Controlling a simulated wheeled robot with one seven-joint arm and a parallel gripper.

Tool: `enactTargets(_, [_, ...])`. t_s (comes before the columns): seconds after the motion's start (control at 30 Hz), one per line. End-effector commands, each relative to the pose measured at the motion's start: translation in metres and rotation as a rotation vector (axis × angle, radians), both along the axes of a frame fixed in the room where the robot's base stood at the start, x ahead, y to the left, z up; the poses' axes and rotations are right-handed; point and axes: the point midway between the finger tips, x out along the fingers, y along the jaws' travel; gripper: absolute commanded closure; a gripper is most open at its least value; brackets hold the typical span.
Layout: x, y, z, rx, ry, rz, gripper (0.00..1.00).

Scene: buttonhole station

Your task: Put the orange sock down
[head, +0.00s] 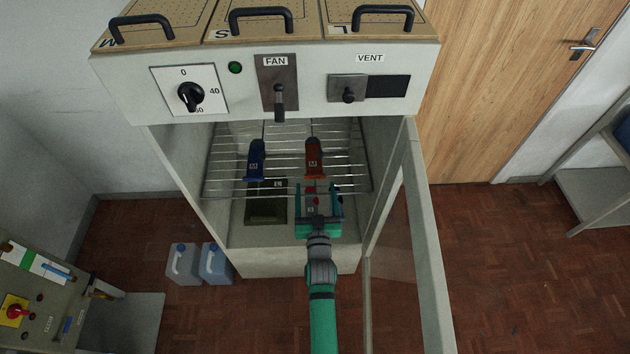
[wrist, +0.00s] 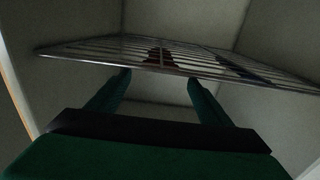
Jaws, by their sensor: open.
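The orange sock (head: 314,150), with a pale M tag, lies on the wire rack (head: 230,165) inside the open cabinet. The blue sock (head: 256,152), also tagged M, lies to its left. My gripper (head: 319,200) is open at the rack's front edge, just in front of the orange sock. Small red and grey patches show around the fingers; I cannot tell what they belong to. In the wrist view the two fingers (wrist: 160,90) stand apart with no sock held between them. A dark red patch (wrist: 158,57) shows at the bars, largely hidden by them.
The cabinet's glass door (head: 425,240) stands open at the right, close to my arm. A dark green tray (head: 265,218) lies on the cabinet floor below the rack. Switches and a FAN lever (head: 279,100) are above the opening. Two jugs (head: 184,264) stand on the floor at left.

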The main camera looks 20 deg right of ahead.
Motion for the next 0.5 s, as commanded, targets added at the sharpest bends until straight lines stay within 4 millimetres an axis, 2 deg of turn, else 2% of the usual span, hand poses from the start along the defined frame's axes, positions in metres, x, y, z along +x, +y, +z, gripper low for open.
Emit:
enactTargets(0.03, [-0.011,0.002,-0.001,0.001,0.002,-0.001,0.27])
enactTargets(0.2, [-0.036,0.010,-0.001,0.002,0.002,0.000,0.27])
enactTargets(0.5, [-0.058,0.017,0.000,0.001,0.000,0.000,0.27])
